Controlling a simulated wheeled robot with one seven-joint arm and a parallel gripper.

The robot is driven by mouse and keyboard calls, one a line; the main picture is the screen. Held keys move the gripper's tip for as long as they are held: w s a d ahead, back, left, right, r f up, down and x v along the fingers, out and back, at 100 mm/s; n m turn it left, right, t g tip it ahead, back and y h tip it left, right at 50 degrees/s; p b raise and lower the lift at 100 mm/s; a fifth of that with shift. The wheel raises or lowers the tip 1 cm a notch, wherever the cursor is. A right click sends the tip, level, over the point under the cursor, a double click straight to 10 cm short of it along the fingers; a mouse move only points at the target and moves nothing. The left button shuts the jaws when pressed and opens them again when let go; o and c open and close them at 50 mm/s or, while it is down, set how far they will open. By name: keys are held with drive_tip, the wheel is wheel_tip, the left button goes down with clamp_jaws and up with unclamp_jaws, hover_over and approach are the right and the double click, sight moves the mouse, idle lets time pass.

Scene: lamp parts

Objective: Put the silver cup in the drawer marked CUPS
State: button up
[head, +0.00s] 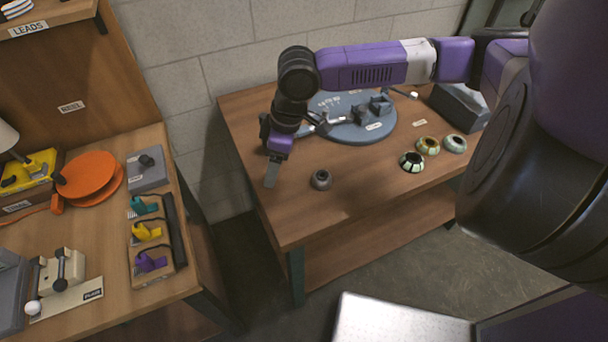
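A small grey, silver-looking cup (320,180) sits alone near the front left of the right-hand wooden table (345,215). I take it to be the silver cup. My gripper (271,172) hangs over the left side of this table, to the left of the cup and apart from it. Its fingers are seen edge-on, so I cannot tell whether they are open or shut. No drawer marked CUPS can be made out in this view.
A dark green-and-white cup (411,161), a gold one (428,145) and a pale green one (455,144) stand right of the silver cup. A round blue-grey plate (378,128) lies behind. The left bench (100,225) holds lamp parts; a floor gap separates the tables.

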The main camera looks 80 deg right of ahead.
sight(322, 174)
drive_tip(key=s+d+g, duration=0.1)
drive_tip(key=s+d, duration=0.1)
drive_tip(key=s, duration=0.1)
drive_tip(key=s+d+m+g, duration=0.1)
drive_tip(key=s+d, duration=0.1)
drive_tip(key=s, duration=0.2)
drive_tip(key=s+d+f+h, duration=0.1)
drive_tip(key=s+d, duration=0.1)
drive_tip(key=s, duration=0.1)
drive_tip(key=shift+s+d+g, duration=0.3)
drive_tip(key=shift+s+g, duration=0.1)
drive_tip(key=shift+a+f+p, duration=0.2)
drive_tip(key=shift+f+p, duration=0.3)
drive_tip(key=shift+f, duration=1.35)
drive_tip(key=shift+a+f+p, duration=0.15)
drive_tip(key=shift+f+p, duration=0.3)
drive_tip(key=shift+f, duration=1.35)
drive_tip(key=shift+c, duration=0.2)
clamp_jaws()
drive_tip(key=shift+r, duration=0.2)
wheel_tip(322, 174, up, 20)
drive_tip(key=b, duration=0.1)
drive_tip(key=shift+f+b, duration=0.15)
drive_tip(key=shift+b, duration=0.15)
